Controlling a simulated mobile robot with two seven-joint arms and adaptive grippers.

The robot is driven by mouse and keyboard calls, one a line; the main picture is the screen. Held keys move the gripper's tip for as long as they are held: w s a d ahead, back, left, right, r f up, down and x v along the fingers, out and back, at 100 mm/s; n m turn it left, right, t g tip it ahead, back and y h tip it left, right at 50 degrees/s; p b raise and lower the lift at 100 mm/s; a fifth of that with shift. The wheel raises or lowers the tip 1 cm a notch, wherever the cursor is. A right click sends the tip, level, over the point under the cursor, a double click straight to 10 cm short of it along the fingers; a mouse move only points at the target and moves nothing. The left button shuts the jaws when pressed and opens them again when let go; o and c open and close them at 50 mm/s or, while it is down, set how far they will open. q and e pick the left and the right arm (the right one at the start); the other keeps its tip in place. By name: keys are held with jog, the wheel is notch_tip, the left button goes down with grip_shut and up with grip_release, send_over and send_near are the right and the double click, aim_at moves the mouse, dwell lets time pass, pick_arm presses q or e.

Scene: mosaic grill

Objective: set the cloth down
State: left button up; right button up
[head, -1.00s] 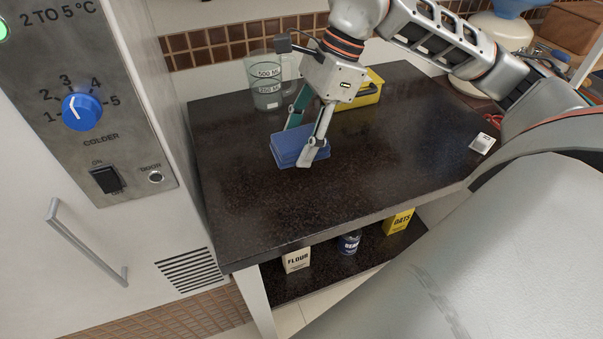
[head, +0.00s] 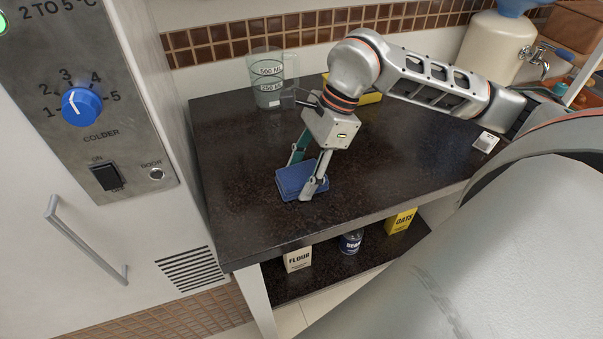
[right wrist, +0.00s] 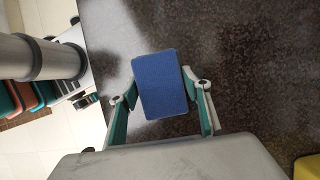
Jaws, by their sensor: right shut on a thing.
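The cloth (head: 293,180) is a blue folded rectangle, low at the dark countertop (head: 400,150), left of its middle. My right gripper (head: 304,178) is shut on the cloth, with one finger on each side of it. In the right wrist view the cloth (right wrist: 161,84) sits between the two fingers (right wrist: 164,105). I cannot tell whether its underside touches the counter. My left gripper is not in view.
A clear measuring jug (head: 268,80) and a yellow container (head: 368,98), partly hidden by my arm, stand at the back. A small white item (head: 485,142) lies at the right. Flour (head: 297,259), a can (head: 351,242) and oats (head: 402,221) stand on the lower shelf. The counter's front is clear.

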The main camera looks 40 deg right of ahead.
jog(key=shift+f, duration=0.15)
jog(key=o, duration=1)
jog(key=shift+r, duration=0.3)
jog(key=v, duration=1)
jog(key=shift+d+r+p, duration=0.15)
jog(key=shift+r+p, duration=0.05)
jog(key=shift+p, duration=0.1)
jog(key=shift+d+r, duration=0.25)
jog(key=shift+r, duration=0.35)
